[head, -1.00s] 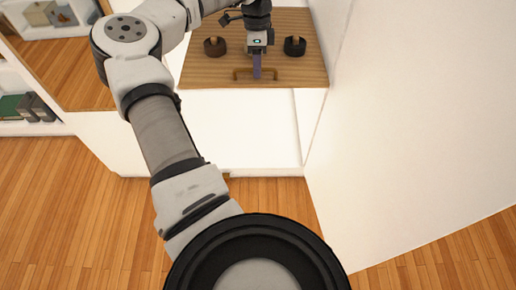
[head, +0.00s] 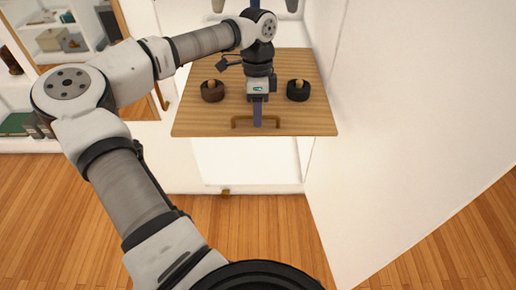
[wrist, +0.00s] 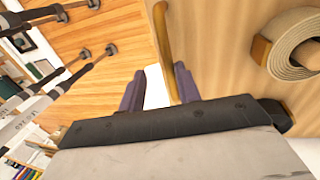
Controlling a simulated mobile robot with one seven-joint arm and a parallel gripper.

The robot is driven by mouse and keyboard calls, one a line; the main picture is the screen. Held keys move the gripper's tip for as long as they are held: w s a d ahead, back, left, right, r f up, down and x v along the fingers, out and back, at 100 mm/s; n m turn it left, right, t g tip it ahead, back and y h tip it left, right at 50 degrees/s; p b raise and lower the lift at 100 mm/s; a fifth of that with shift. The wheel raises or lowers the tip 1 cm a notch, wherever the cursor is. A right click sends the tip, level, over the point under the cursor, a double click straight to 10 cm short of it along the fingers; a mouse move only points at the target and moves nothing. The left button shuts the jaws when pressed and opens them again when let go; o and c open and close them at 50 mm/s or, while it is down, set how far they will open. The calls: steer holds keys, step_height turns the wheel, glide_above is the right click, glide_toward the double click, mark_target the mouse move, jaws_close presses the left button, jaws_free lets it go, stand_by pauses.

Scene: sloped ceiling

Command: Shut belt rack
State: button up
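The belt rack (head: 205,121) is a flat wooden board standing out in front of a white cabinet in the head view. Two dark rolled belts sit on it, one on the left (head: 212,91) and one on the right (head: 298,90). A wooden bar handle (head: 238,121) is at its front edge. My gripper (head: 257,122) points down at the handle's middle. In the wrist view the handle (wrist: 163,40) runs between the two purple fingers of my gripper (wrist: 160,75), close to the right one. The fingers are apart, with a white gap between them.
A large white panel (head: 420,110) stands along the right side. Below the rack is a white recess (head: 245,165). Shelves (head: 20,120) and a wood panel are at the left. The wooden floor (head: 70,220) in front is clear.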

steer(key=s, duration=1)
steer(key=shift+s+p, duration=0.3)
steer(key=shift+p, duration=0.05)
